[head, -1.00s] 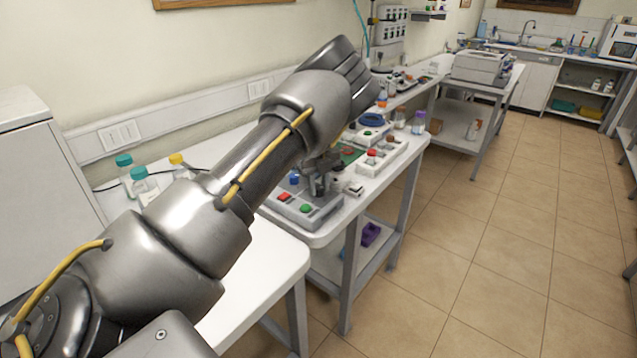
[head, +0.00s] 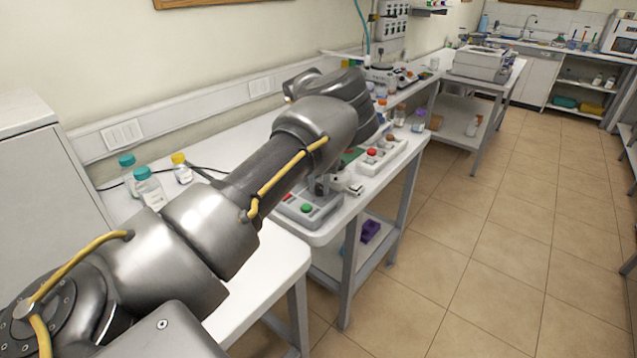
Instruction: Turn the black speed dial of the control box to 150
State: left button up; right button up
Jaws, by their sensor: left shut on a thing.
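The control box (head: 310,219) is a grey box with a green button (head: 306,208) and a red switch (head: 286,197). It sits near the front edge of the white bench in the head view. My left gripper (head: 326,190) is over the back right part of the box, below my arm's wrist. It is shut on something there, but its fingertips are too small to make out. The black speed dial cannot be seen; my arm and gripper cover that part of the box. My right gripper is not in view.
Capped bottles (head: 149,187) stand on the left, near the wall. A purple item (head: 370,230) lies on the lower shelf. The tiled floor (head: 450,270) on the right is clear.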

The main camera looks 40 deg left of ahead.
aim_at(318, 186)
pick_arm(q)
jog(key=shift+w+r+m, duration=0.1)
jog(key=shift+m, duration=0.4)
jog(key=o, duration=1)
notch_tip(318, 186, up, 11)
jog(key=shift+a+b, duration=0.25)
jog(key=shift+b, duration=0.2)
jog(key=shift+f, duration=0.2)
